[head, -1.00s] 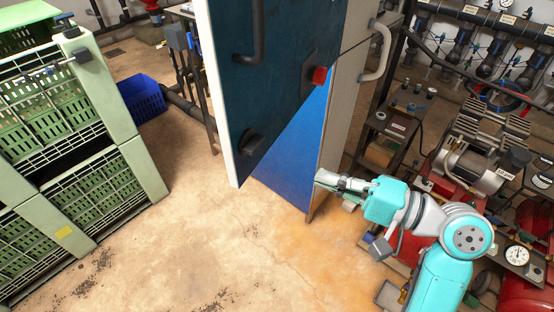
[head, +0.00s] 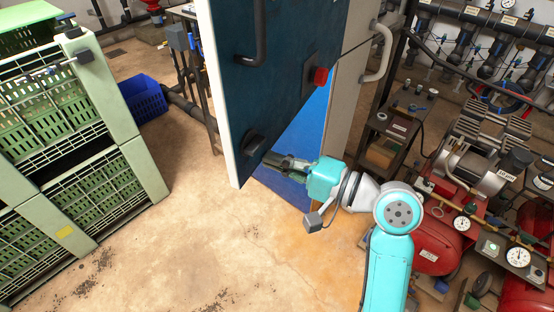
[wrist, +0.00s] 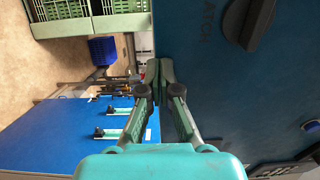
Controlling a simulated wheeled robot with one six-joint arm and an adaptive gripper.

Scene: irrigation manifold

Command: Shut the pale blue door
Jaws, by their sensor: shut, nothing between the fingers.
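The open door (head: 270,90) shows a dark blue face with a pale edge in the head view; it does not look pale blue in this light. It stands swung out from a cabinet, with a bright blue surface (head: 306,135) beyond it. A black latch knob (head: 253,142) is low on its face and shows in the wrist view (wrist: 248,22). My gripper (head: 268,158) is shut and empty by the door's lower edge. In the wrist view its fingertips (wrist: 159,72) are together, left of the dark door face (wrist: 225,85). I cannot tell whether they touch it.
Green crates (head: 75,130) stand at the left, and a blue crate (head: 143,97) sits behind. Pumps and a red tank (head: 425,235) crowd the right. The floor (head: 190,230) between the crates and the door is clear.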

